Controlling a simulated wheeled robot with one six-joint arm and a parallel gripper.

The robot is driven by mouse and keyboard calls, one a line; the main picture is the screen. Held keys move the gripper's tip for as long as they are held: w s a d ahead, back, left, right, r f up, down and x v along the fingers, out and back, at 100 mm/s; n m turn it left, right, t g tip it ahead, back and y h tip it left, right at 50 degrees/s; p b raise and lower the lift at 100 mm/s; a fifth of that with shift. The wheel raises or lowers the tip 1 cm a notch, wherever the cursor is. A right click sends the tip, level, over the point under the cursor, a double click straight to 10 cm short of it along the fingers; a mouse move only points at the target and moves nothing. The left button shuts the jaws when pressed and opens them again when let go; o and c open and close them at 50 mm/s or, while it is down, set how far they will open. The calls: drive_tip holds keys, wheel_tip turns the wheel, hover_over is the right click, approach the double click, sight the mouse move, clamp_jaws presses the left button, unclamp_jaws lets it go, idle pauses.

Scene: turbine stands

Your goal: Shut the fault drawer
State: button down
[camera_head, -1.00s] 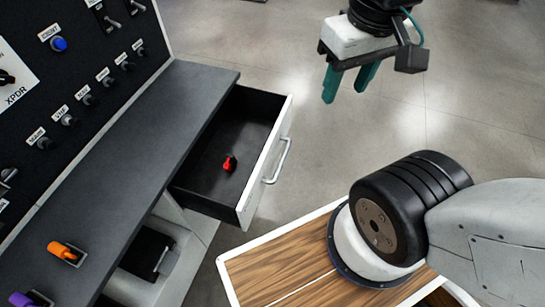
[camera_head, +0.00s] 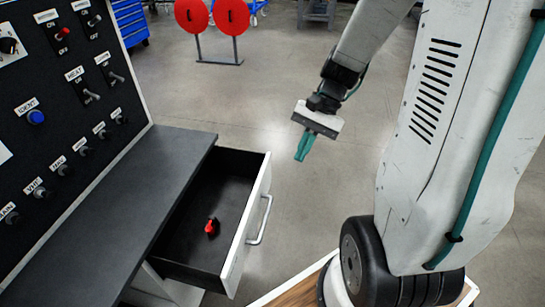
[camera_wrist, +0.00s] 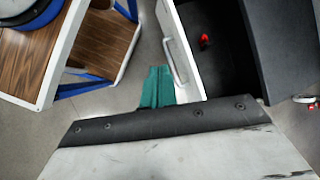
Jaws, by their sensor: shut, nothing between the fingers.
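The fault drawer (camera_head: 205,225) stands pulled open from under the dark bench, with a white front and a metal bar handle (camera_head: 261,220). A small red item (camera_head: 211,227) lies inside it. The drawer also shows in the wrist view (camera_wrist: 180,45), with its handle (camera_wrist: 170,62) just above my fingers. My gripper (camera_head: 303,148) has green fingers and is shut and empty. In the head view it hangs to the right of the drawer front, beyond the handle. In the wrist view the fingers (camera_wrist: 157,86) appear beside the drawer front; I cannot tell whether they touch it.
A black panel (camera_head: 60,110) with switches and knobs rises at the left above the dark bench top (camera_head: 120,200). Red discs on a stand (camera_head: 212,18) and a blue cabinet (camera_head: 130,20) are far back. The floor beyond the drawer is clear.

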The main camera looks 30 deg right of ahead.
drive_tip(key=w+d+f+m+t, duration=0.8)
drive_tip(key=w+d+f+m, duration=0.55)
drive_tip(key=f+m, duration=0.35)
drive_tip(key=shift+w+a+r+x, duration=0.15)
drive_tip(key=shift+r+x, duration=0.05)
drive_tip(key=shift+x, duration=1.9)
drive_tip(key=shift+w+a+r+x, duration=0.15)
drive_tip(key=shift+r+x, duration=0.1)
drive_tip(key=shift+x, duration=1.85)
drive_tip(key=shift+w+a+r+x, duration=0.15)
drive_tip(key=shift+w+r+x, duration=0.05)
drive_tip(key=shift+x, duration=1.9)
drive_tip(key=shift+w, duration=0.1)
